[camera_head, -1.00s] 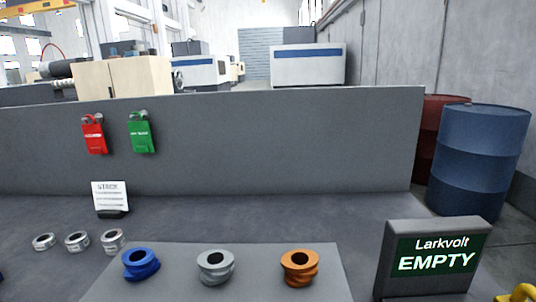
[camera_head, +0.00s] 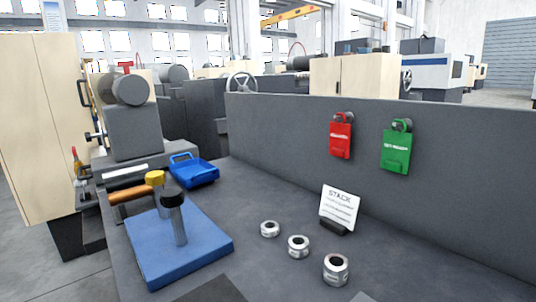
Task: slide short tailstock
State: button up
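A grey machine block (camera_head: 132,130) with a round grey barrel (camera_head: 128,90) on top stands on a low base at the left. It looks like a tailstock, but I cannot tell whether it is the short one. A small dark lever or knob (camera_head: 95,137) sticks out on its left side. A lever with a red tip (camera_head: 75,158) stands lower down, left of it. No second such block is clearly in view. My gripper is not in view, so its state does not show.
A blue plate (camera_head: 150,262) carries an upright black-topped post (camera_head: 175,215); an orange-handled, yellow-headed tool (camera_head: 140,190) lies by it. A blue tray (camera_head: 200,172), three metal rings (camera_head: 298,246) and a STACK card (camera_head: 339,208) are on the bench. A grey panel (camera_head: 455,160) bounds it.

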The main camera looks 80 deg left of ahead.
aim_at(133, 126)
jog(key=u, duration=3.6)
